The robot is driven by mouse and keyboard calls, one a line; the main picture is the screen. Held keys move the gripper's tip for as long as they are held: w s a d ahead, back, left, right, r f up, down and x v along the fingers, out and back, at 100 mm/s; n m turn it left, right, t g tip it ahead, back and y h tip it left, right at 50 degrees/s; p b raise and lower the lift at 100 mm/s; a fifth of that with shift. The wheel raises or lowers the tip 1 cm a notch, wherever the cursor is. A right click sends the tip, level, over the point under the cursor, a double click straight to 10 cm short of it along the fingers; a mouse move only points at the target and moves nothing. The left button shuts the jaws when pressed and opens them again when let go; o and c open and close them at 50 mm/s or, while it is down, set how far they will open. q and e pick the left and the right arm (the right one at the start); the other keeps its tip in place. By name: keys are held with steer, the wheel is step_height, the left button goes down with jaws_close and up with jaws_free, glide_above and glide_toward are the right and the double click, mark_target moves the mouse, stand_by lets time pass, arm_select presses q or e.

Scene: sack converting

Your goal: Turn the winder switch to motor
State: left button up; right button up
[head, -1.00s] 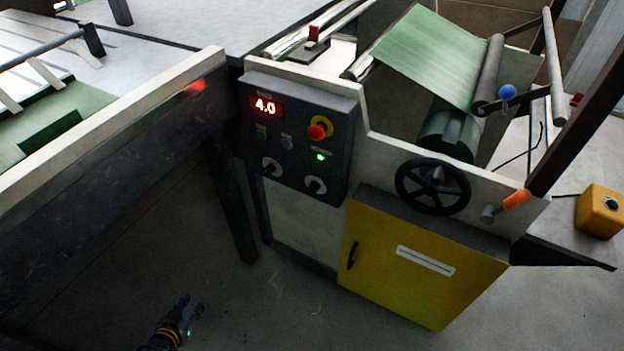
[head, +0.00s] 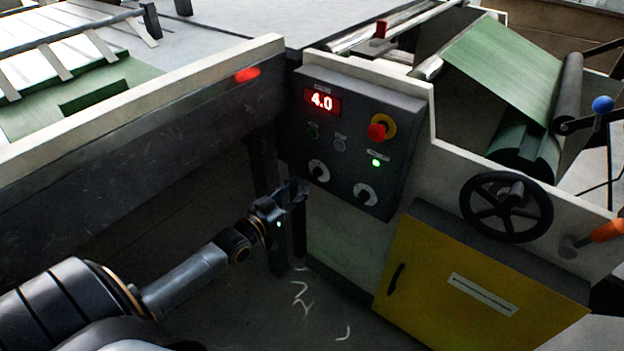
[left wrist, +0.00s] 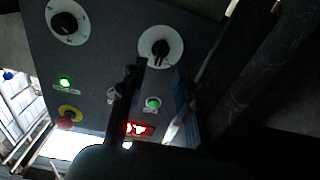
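The dark control panel (head: 350,125) carries two round white dials with black knobs, a left dial (head: 319,171) and a right dial (head: 365,194). Their labels are too small to read, so I cannot tell which is the winder switch. My left gripper (head: 292,192) is just left of and below the left dial, apparently apart from it. In the left wrist view the panel appears upside down. The left dial (left wrist: 160,46) shows there between and beyond the dark fingers, which look spread with nothing between them. The right dial (left wrist: 67,22) is off to the side. My right gripper is not in view.
The panel has a red 4.0 display (head: 322,101), a red stop button (head: 378,131) on yellow, and a lit green lamp (head: 376,163). A dark table side (head: 140,125) runs along the left. A handwheel (head: 506,207) and yellow cabinet (head: 480,290) are to the right.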

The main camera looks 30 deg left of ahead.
mark_target(314, 177)
arm_select(q)
steer(key=w, duration=0.4)
steer(key=w+b, duration=0.1)
steer(key=w, duration=0.1)
steer(key=shift+d, duration=0.25)
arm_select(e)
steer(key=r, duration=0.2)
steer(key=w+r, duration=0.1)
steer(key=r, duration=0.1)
arm_select(q)
jaws_close()
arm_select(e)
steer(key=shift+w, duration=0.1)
arm_select(q)
steer(key=m+p, duration=0.3)
steer(key=m, duration=0.3)
steer(key=shift+d+m+p, duration=0.1)
steer(key=shift+m+p, duration=0.2)
steer(key=shift+m, duration=0.1)
steer(key=shift+f+m, duration=0.15)
steer(key=shift+m, duration=1.05)
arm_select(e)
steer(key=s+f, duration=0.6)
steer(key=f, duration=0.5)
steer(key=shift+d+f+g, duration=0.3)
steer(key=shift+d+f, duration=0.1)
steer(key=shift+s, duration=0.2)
